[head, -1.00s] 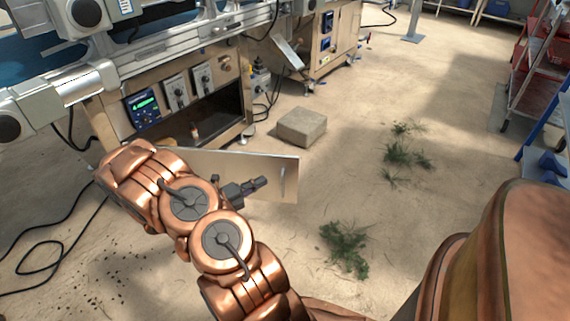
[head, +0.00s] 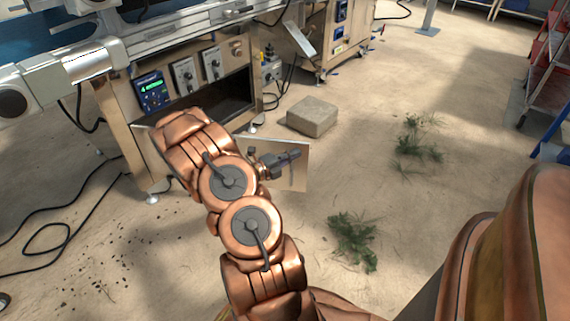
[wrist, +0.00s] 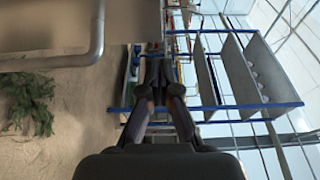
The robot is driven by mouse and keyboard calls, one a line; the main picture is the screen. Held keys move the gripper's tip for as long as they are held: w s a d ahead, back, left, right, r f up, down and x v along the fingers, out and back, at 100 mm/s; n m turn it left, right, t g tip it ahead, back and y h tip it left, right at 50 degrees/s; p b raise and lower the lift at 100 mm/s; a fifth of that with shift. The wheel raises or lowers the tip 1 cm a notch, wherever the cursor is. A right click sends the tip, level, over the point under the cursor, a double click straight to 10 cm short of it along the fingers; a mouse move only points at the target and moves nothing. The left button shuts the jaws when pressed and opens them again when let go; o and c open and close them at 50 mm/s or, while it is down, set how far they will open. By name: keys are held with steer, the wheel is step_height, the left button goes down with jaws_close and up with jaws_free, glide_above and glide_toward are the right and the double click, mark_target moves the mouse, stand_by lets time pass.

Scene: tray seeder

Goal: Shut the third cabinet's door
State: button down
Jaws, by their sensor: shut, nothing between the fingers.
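The metal cabinet door (head: 297,178) stands open in the head view, sticking out from the cabinet front (head: 122,120). The dark cabinet opening (head: 232,98) shows behind my arm. My arm hides the door's hinge side. My gripper (head: 294,156) is shut and empty, and overlaps the door near its free edge in the head view. In the wrist view my gripper (wrist: 158,72) points past a flat metal panel (wrist: 65,22), which looks like the door, with a bent bar handle (wrist: 96,45). The panel lies to the left of the fingers with a gap between.
A stone block (head: 312,117) lies on the sandy floor beyond the door. Weed tufts (head: 352,240) grow to the right. Black cables (head: 50,225) lie at the left. A red-and-grey cart (head: 545,75) stands far right. Blue-framed shelving (wrist: 225,75) shows in the wrist view.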

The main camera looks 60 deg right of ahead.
mark_target(303, 144)
steer(key=shift+w+d+b, duration=0.2)
steer(key=shift+w+d, duration=0.05)
steer(key=shift+d, duration=0.45)
steer(key=shift+w+d+b, duration=0.2)
steer(key=shift+w+d, duration=0.05)
steer(key=shift+d, duration=0.45)
